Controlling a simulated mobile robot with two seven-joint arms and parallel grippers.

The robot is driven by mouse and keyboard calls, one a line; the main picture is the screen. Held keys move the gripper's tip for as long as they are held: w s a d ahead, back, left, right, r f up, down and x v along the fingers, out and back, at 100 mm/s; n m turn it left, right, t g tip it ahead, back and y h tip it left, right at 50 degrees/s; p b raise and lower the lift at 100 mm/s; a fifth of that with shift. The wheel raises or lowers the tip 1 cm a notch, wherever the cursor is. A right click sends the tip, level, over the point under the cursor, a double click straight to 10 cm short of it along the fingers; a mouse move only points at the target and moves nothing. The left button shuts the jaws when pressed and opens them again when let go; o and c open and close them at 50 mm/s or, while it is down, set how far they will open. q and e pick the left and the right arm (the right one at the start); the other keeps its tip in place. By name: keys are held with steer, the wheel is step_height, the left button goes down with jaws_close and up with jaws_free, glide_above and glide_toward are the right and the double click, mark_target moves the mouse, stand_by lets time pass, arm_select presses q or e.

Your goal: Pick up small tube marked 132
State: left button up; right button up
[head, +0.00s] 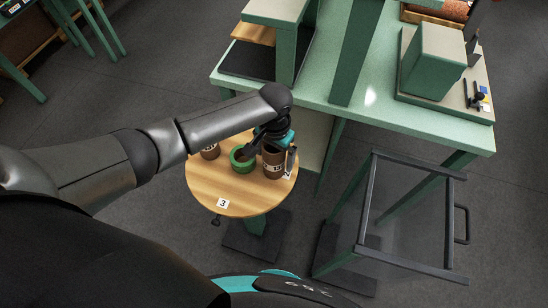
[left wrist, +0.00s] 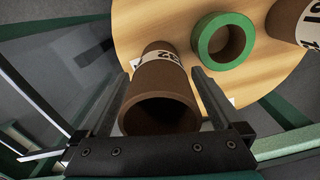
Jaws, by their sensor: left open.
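A brown tube (head: 273,163) with a white label stands upright on a round wooden table. My left gripper (head: 277,143) is open at its top. In the left wrist view, my left gripper (left wrist: 160,78) has one finger on each side of this tube (left wrist: 160,105), with its open hollow end facing the camera. Its label is partly visible and I cannot read the whole number. A second brown tube (head: 210,152) stands at the table's left, partly hidden by my arm; it also shows in the left wrist view (left wrist: 290,18). My right gripper is not in view.
A green ring-shaped piece (head: 241,163) sits between the tubes, close to the nearer one. The round table (head: 235,200) carries a tag marked 3. A green workbench (head: 375,120) stands behind it, and a dark-framed cart (head: 400,215) stands to the right.

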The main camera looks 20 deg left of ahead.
arm_select(q)
steer(key=shift+f, duration=0.55)
steer(key=shift+r, duration=0.1)
steer(key=c, duration=1.3)
